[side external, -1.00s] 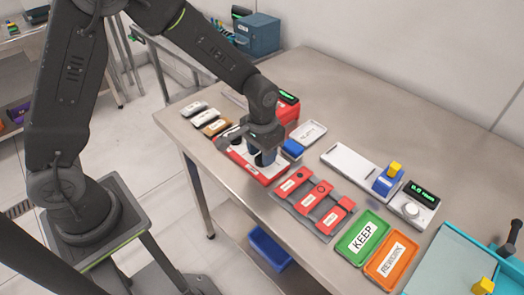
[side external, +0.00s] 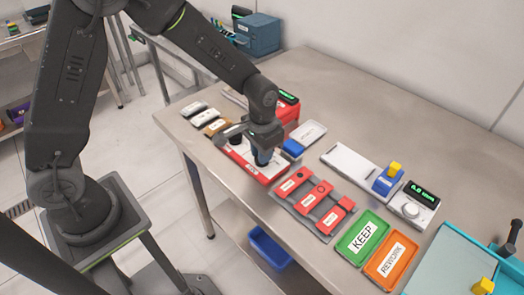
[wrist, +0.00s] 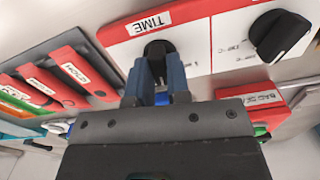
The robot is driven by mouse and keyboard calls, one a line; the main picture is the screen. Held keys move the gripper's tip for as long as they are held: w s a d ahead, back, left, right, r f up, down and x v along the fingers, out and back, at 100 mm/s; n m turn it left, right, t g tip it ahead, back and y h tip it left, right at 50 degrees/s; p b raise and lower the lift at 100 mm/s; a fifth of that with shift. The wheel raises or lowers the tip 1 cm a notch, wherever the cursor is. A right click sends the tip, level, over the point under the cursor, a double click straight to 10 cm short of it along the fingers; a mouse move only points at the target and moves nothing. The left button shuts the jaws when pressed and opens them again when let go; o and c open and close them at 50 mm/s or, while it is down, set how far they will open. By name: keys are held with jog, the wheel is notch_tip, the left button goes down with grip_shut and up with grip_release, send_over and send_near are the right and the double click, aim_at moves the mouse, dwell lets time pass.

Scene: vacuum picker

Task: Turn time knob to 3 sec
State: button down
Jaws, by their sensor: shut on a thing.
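The red and white control panel (side external: 243,166) lies on the table under my gripper. In the wrist view the panel's white face (wrist: 196,44) carries a red TIME label above a black time knob (wrist: 159,48). My gripper (wrist: 158,75) is shut on the time knob, with a blue finger on either side of it. In the side view my gripper (side external: 262,157) points down at the panel's right part. A second black knob (wrist: 280,35) stands apart from my fingers. The marks around the time knob are hidden or too small to read.
A grey rack with red pieces (side external: 313,204) lies just right of the panel. A green KEEP tray (side external: 362,236) and an orange REWORK tray (side external: 391,263) sit near the front edge. A gauge with a green display (side external: 413,204) stands farther right.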

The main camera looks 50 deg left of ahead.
jog(key=m, duration=0.4)
jog(key=shift+m, duration=1.7)
jog(key=c, duration=1.1)
grip_release()
notch_tip(320, 180, up, 14)
jog(key=shift+f, duration=0.1)
jog(key=s+a+r+n+t, duration=0.2)
jog(key=s+n, duration=0.1)
jog(key=s, duration=0.3)
jog(key=s+a+r+n+t, duration=0.1)
jog(key=s+a+r+n, duration=0.1)
jog(key=s, duration=0.4)
jog(key=s+a+r+n+t, duration=0.2)
jog(key=s+r+n, duration=0.1)
jog(key=s, duration=0.3)
jog(key=shift+s+a+n+t, duration=0.15)
jog(key=shift+s+n+t, duration=0.15)
jog(key=shift+n, duration=0.1)
